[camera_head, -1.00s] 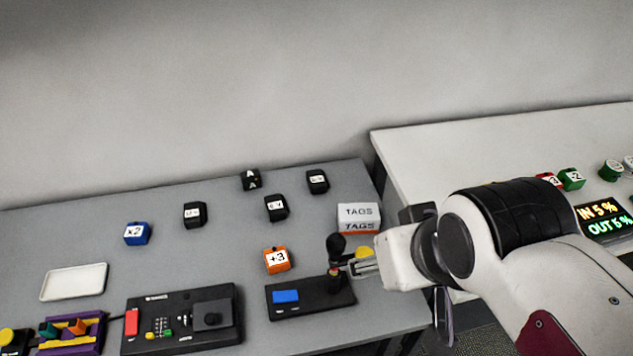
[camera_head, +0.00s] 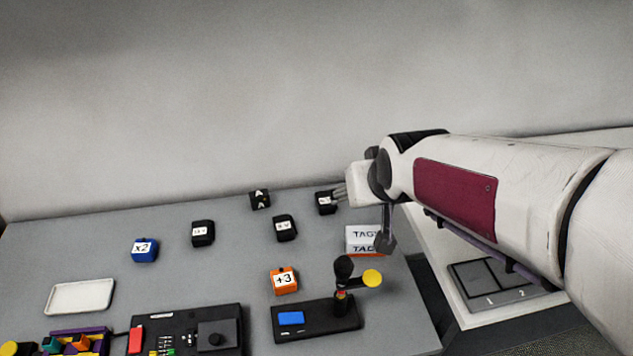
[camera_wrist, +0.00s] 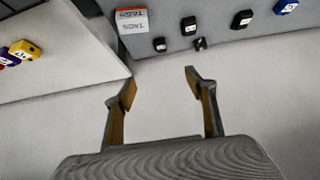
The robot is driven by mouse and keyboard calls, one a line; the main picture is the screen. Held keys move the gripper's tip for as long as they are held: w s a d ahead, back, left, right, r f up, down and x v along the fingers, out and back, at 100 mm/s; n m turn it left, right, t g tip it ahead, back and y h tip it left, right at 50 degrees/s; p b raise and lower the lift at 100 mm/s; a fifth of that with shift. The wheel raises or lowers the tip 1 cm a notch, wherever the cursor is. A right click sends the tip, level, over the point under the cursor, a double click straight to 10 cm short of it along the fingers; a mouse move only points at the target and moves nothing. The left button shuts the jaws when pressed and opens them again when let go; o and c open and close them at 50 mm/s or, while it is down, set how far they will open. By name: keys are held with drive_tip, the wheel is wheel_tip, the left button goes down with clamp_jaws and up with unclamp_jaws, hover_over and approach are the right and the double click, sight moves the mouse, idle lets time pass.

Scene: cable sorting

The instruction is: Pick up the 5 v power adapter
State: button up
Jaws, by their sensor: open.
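Several black adapters with white labels sit on the grey table; the labels are too small to tell surely which is the 5 V one. One stands at the left (camera_head: 203,234), one in the middle (camera_head: 285,229), and one at the back right (camera_head: 326,203). In the wrist view my gripper (camera_wrist: 160,84) is open and empty. The back-right adapter (camera_wrist: 159,45), the middle one (camera_wrist: 189,26) and the left one (camera_wrist: 242,19) lie beyond the fingertips, apart from them.
A black piece marked A (camera_head: 260,200) sits at the back. A TAGS box (camera_head: 364,240), an orange +3 block (camera_head: 284,281), a blue x2 block (camera_head: 145,250), a white tray (camera_head: 80,297) and a joystick device (camera_head: 316,318) surround the adapters. A wall stands behind.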

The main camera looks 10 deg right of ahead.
drive_tip(key=w+f+t, duration=0.1)
drive_tip(key=w+f, duration=0.5)
drive_tip(key=w, duration=0.4)
drive_tip(key=w+f+t, duration=0.2)
drive_tip(key=w+f, duration=0.4)
drive_tip(key=w, duration=0.4)
drive_tip(key=w+f+t, duration=0.1)
drive_tip(key=w+f, duration=0.4)
drive_tip(key=f, duration=0.3)
drive_tip(key=t, duration=0.2)
approach(323, 193)
drive_tip(key=shift+x, duration=0.85)
drive_tip(key=shift+w+f, duration=0.1)
drive_tip(key=shift+w, duration=0.05)
drive_tip(key=shift+x, duration=1.15)
drive_tip(key=shift+w+f, duration=0.1)
drive_tip(key=shift+r+x, duration=0.2)
drive_tip(key=shift+x, duration=1.25)
drive_tip(key=shift+w+f+g, duration=0.15)
drive_tip(key=shift+w+f, duration=0.05)
drive_tip(key=shift+w, duration=0.3)
drive_tip(key=shift+w+f+g, duration=0.15)
drive_tip(key=shift+w+f, duration=0.1)
drive_tip(key=shift+w, duration=0.25)
